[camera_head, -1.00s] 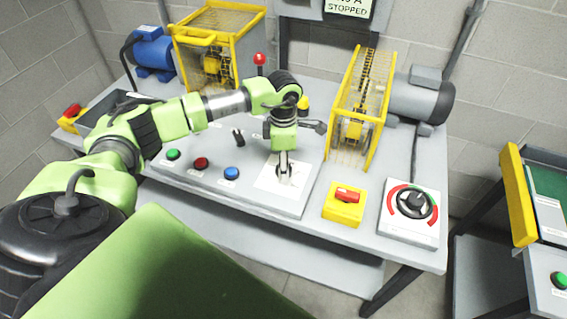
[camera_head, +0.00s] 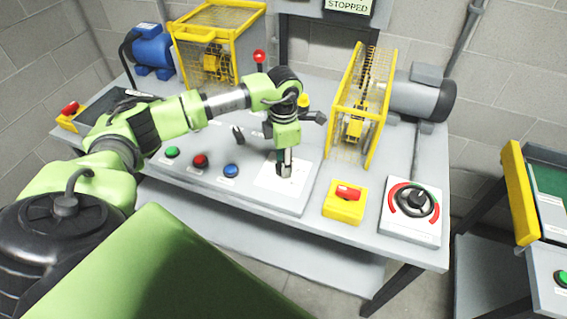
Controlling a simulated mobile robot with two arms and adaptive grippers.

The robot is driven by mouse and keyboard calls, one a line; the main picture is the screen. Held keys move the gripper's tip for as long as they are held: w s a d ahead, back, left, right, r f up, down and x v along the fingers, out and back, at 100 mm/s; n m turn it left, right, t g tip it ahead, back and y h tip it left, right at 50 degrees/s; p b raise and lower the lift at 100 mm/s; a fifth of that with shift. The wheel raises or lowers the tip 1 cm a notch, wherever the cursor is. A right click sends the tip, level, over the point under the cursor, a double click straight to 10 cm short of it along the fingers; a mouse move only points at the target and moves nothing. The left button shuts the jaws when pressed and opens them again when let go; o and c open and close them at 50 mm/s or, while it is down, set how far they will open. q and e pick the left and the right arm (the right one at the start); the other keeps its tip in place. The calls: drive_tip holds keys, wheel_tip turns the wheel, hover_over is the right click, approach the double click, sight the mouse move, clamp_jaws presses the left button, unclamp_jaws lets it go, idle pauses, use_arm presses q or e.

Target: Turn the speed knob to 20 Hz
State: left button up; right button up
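My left gripper (camera_head: 284,170) points straight down over a white square plate (camera_head: 270,182) on the grey control panel. Its fingertips reach down to the middle of the plate. They hide whatever sits there, so I cannot see a knob or its pointer, nor tell whether the fingers are closed on one. The plate's markings are too small to read. My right gripper is not in view.
Green (camera_head: 172,152), red (camera_head: 201,160) and blue (camera_head: 231,171) buttons lie left of the plate. A black lever (camera_head: 238,136) stands behind them. A yellow box with a red switch (camera_head: 345,202) is to the right. A yellow mesh guard (camera_head: 363,100) rises behind.

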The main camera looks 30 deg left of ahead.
use_arm(q)
drive_tip(key=n+b, duration=0.1)
drive_tip(key=n, duration=0.2)
drive_tip(key=shift+n, duration=0.4)
drive_tip(key=n, duration=0.4)
drive_tip(key=shift+n+b, duration=0.3)
drive_tip(key=shift+b, duration=0.1)
drive_tip(key=n, duration=1.2)
drive_tip(key=shift+w+r+n, duration=0.1)
drive_tip(key=shift+n, duration=0.2)
drive_tip(key=n, duration=0.3)
drive_tip(key=shift+n, duration=0.4)
drive_tip(key=n+p, duration=0.1)
drive_tip(key=n, duration=0.3)
drive_tip(key=shift+n+p, duration=0.8)
drive_tip(key=shift+n, duration=1.2)
